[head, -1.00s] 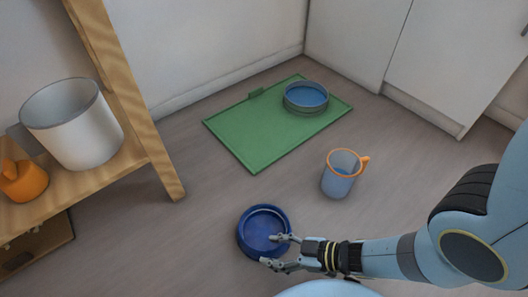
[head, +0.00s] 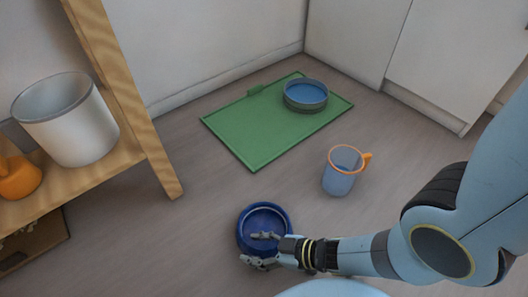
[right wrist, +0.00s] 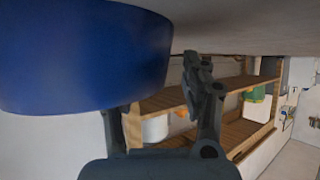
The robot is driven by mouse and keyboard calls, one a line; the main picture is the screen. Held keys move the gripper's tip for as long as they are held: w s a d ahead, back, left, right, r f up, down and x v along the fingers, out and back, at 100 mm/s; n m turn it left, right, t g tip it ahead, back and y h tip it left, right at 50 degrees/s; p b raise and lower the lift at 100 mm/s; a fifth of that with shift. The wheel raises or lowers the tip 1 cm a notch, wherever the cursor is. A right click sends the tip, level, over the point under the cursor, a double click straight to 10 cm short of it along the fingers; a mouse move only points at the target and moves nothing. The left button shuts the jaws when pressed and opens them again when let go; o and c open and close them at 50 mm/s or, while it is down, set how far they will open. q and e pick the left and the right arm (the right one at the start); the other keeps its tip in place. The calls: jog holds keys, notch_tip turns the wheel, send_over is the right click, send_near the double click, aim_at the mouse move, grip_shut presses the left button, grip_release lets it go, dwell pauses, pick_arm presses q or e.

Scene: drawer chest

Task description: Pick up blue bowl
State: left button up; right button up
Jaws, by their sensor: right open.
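The blue bowl (head: 264,214) stands on the floor at the lower middle of the head view. Its side fills the upper left of the right wrist view (right wrist: 85,55). My right gripper (head: 251,248) is open at the bowl's near side. In the head view one finger reaches over the inside of the bowl and the other lies outside its near rim. In the right wrist view one finger is partly hidden behind the bowl and the other is clear of it. I cannot tell whether either finger touches the wall. My left gripper is not in view.
A clear jug (head: 342,172) with an orange rim stands behind and right of the bowl. A green mat (head: 240,130) holds a grey dish (head: 305,96) with blue contents. A wooden shelf (head: 150,160) with a white pot (head: 68,120) is at left. Floor between is clear.

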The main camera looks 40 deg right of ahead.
jog(key=shift+c, duration=0.4)
grip_shut()
jog(key=shift+r, duration=0.1)
